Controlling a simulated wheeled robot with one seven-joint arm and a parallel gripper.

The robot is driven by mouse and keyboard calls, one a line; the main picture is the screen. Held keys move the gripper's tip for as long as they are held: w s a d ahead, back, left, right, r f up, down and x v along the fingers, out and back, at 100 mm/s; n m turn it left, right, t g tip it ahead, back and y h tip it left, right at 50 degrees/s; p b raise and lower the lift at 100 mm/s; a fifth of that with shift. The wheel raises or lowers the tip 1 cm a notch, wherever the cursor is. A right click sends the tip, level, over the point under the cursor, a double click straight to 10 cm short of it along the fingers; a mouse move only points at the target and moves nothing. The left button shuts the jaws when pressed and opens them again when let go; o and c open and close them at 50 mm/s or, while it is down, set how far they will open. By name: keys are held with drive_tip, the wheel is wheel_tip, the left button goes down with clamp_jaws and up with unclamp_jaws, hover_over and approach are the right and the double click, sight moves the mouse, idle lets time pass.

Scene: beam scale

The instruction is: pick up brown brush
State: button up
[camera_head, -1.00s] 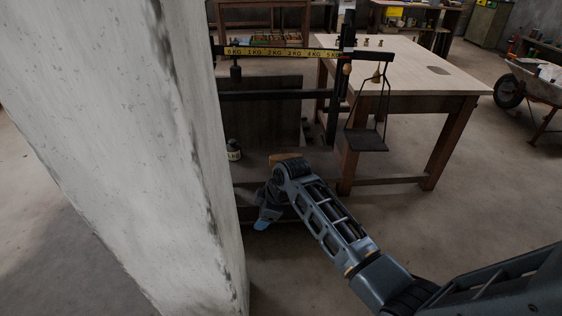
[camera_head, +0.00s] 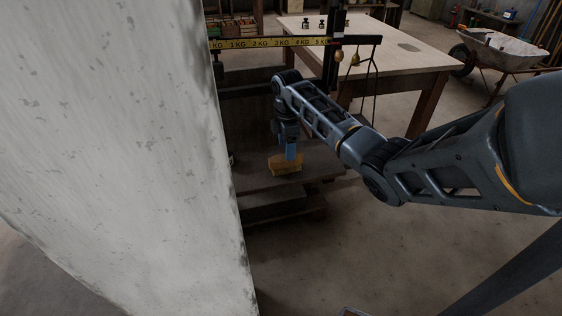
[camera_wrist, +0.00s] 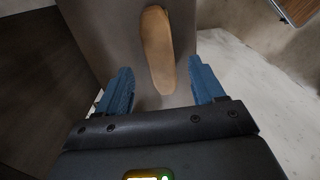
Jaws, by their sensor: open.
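The brown brush (camera_head: 285,165) lies on the dark platform of the beam scale in the head view. In the wrist view the brush (camera_wrist: 157,48) is a long tan shape, pointing away from me, with its near end between the blue fingers. My gripper (camera_head: 289,153) points down at the brush in the head view. In the wrist view my gripper (camera_wrist: 160,88) is open, with a finger on each side and a gap between each finger and the brush. I cannot tell how far the fingertips are above the platform.
The scale's platform (camera_head: 320,162) holds the brush, and its yellow-marked beam (camera_head: 270,43) runs above my arm's end. A pale pillar (camera_head: 120,150) stands close on the left. A wooden table (camera_head: 420,55) is behind, and a wheelbarrow (camera_head: 500,52) stands at the back right.

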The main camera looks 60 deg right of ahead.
wheel_tip(320, 180, down, 6)
drive_tip(key=shift+a+r, duration=0.1)
idle(0.4)
drive_tip(key=c, duration=1.1)
drive_tip(key=shift+c, duration=0.2)
drive_tip(key=shift+r, duration=0.6)
wheel_tip(320, 180, up, 3)
drive_tip(key=s+a+r+p, duration=0.1)
drive_tip(key=s+a+r, duration=0.3)
drive_tip(key=a, duration=0.7)
wheel_tip(320, 180, up, 3)
drive_tip(key=shift+f, duration=0.1)
